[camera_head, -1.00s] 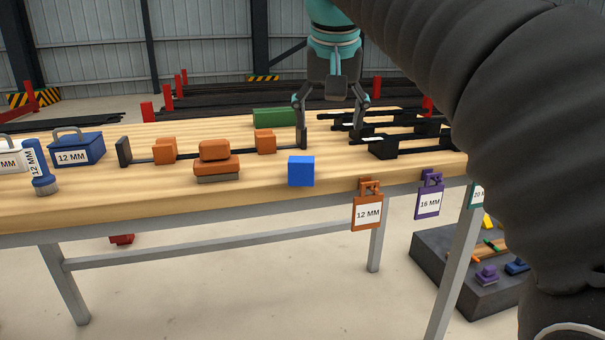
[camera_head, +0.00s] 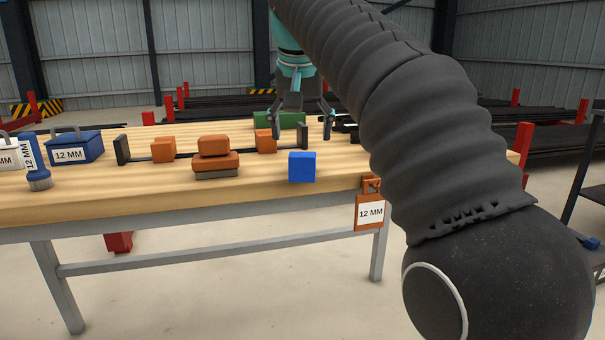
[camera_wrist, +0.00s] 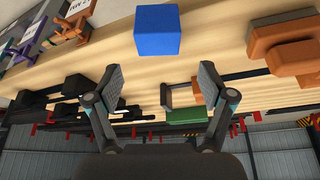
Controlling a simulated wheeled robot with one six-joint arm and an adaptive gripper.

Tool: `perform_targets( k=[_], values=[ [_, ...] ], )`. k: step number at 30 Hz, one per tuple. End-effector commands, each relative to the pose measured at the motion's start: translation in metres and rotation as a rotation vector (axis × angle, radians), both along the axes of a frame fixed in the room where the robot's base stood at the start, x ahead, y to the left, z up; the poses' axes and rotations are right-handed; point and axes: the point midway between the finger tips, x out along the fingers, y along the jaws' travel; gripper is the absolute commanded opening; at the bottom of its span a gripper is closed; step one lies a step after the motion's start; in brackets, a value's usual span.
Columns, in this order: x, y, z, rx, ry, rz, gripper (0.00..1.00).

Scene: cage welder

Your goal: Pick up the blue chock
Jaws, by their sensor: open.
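The blue chock (camera_head: 302,167) is a plain blue block on the wooden table (camera_head: 120,199), near its front edge. My gripper (camera_head: 301,126) is open and empty above the table, in front of the green block as seen in the head view. Its fingers point down and it appears higher than and behind the chock. In the wrist view the chock (camera_wrist: 157,31) shows at the top, beyond and between the two open fingertips (camera_wrist: 160,80), apart from both.
Orange blocks (camera_head: 163,149) stand along a dark bar left of the chock, with an orange-and-grey brush-like piece (camera_head: 216,158) closer. A green block (camera_head: 288,120) lies behind. A blue box (camera_head: 77,148) is at left. An orange 12 MM tag (camera_head: 370,211) hangs at the table front.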

Motion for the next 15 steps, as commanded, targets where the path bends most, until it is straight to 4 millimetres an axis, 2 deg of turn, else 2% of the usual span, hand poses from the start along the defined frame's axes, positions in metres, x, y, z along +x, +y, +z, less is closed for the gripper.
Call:
perform_targets(
  k=[7,15],
  values=[
    [0.004,-0.001,-0.013,0.000,0.000,0.000,0.81],
    [0.016,-0.002,-0.048,0.000,0.001,0.000,0.81]
  ],
)
